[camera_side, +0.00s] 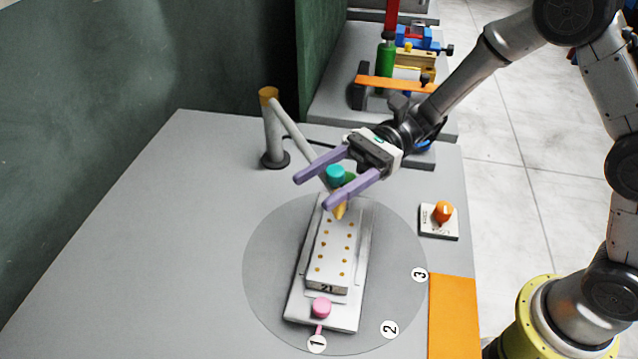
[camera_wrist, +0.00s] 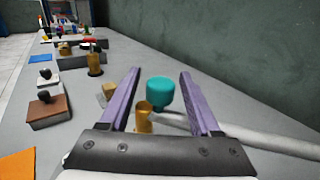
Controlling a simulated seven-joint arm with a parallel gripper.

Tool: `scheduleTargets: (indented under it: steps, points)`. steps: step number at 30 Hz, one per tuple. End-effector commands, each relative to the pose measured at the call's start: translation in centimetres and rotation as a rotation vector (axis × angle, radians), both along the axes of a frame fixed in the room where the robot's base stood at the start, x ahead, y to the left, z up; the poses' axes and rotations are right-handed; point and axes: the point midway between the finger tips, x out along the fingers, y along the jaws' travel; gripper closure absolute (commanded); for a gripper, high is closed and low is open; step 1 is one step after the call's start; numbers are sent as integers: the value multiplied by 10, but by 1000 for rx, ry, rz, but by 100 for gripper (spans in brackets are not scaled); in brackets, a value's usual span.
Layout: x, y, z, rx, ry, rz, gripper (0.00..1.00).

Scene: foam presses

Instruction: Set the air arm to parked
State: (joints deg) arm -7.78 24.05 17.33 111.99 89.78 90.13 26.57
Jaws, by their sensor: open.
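The air arm is a pale bar (camera_side: 298,135) reaching from an upright grey post with an orange top (camera_side: 271,125) towards the white block. It carries a teal knob (camera_side: 336,173) and a brass-coloured tip (camera_side: 340,211) over the block's far end. My gripper (camera_side: 313,193) is open, with its purple fingers on either side of the teal knob. In the wrist view the teal knob (camera_wrist: 160,93) shows between the open fingers of my gripper (camera_wrist: 160,72), apart from both. The pale bar (camera_wrist: 270,138) runs off to the right there. I see no marking for a parked position.
A white block (camera_side: 333,250) with brass dots lies on a plate with a pink knob (camera_side: 321,307), on a round grey disc (camera_side: 270,270) numbered 1 to 3. An orange knob (camera_side: 443,211) on a small base and an orange mat (camera_side: 453,318) are right. The table's left is clear.

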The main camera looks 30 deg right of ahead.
Motion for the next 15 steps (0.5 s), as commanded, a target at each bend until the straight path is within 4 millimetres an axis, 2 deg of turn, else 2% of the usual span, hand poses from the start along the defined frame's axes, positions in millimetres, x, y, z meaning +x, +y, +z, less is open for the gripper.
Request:
scheduleTargets:
  steps: [5, 13, 15]
  points:
    - [-2, 10, 0, 0, 0, 0, 36]
    - [-2, 11, 0, 0, 1, 0, 36]
    - [-2, 11, 0, 0, 1, 0, 47]
